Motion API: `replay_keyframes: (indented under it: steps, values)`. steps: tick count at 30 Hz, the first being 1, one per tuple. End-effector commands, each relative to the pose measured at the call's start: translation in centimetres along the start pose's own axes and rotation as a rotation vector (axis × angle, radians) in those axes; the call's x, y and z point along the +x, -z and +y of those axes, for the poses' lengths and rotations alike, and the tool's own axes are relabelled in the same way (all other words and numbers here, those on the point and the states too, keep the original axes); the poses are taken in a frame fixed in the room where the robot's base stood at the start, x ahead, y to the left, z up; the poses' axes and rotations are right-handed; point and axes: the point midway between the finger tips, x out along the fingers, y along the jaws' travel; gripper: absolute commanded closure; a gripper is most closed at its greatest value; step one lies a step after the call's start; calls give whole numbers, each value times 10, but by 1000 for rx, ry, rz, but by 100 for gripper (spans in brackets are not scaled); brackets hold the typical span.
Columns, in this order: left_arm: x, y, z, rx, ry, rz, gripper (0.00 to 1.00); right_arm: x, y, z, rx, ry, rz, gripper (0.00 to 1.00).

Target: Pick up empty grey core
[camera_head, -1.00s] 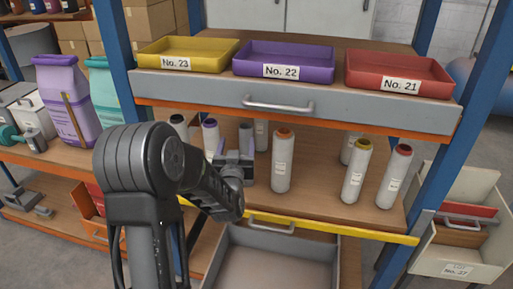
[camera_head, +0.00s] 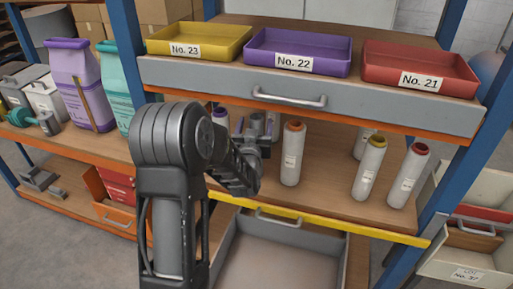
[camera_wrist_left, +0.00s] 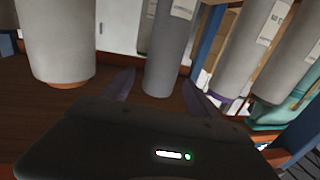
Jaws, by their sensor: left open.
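A plain grey cylinder, which looks like the grey core (camera_wrist_left: 168,55), stands upright between the fingers of my left gripper (camera_wrist_left: 160,92) in the left wrist view. The gripper is open, with one dark finger on each side, and I cannot tell whether either touches it. In the head view my left gripper (camera_head: 252,140) reaches in over the middle shelf, among the upright rolls. The grey core (camera_head: 257,123) is partly hidden behind the gripper there. My right gripper is not in view.
An orange-ended roll (camera_head: 292,155) stands close to the right of the gripper. A purple-ended roll (camera_head: 220,117) stands to its left. Yellow-ended (camera_head: 369,168) and red-ended (camera_head: 409,175) rolls stand farther right. A grey drawer (camera_head: 300,90) with trays overhangs the shelf. An open drawer (camera_head: 232,250) lies below.

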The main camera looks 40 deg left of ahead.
Motion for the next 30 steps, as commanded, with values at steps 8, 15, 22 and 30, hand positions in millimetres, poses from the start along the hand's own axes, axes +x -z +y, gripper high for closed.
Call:
replay_keyframes:
  steps: [8,15,22,30]
  values:
    - [8,0,0,2,0,0,32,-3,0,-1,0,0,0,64]
    - [42,0,1,2,0,1,32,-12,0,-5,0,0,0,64]
    - [52,-1,2,0,-1,0,32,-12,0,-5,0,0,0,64]
    - [52,-1,2,0,0,1,32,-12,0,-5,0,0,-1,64]
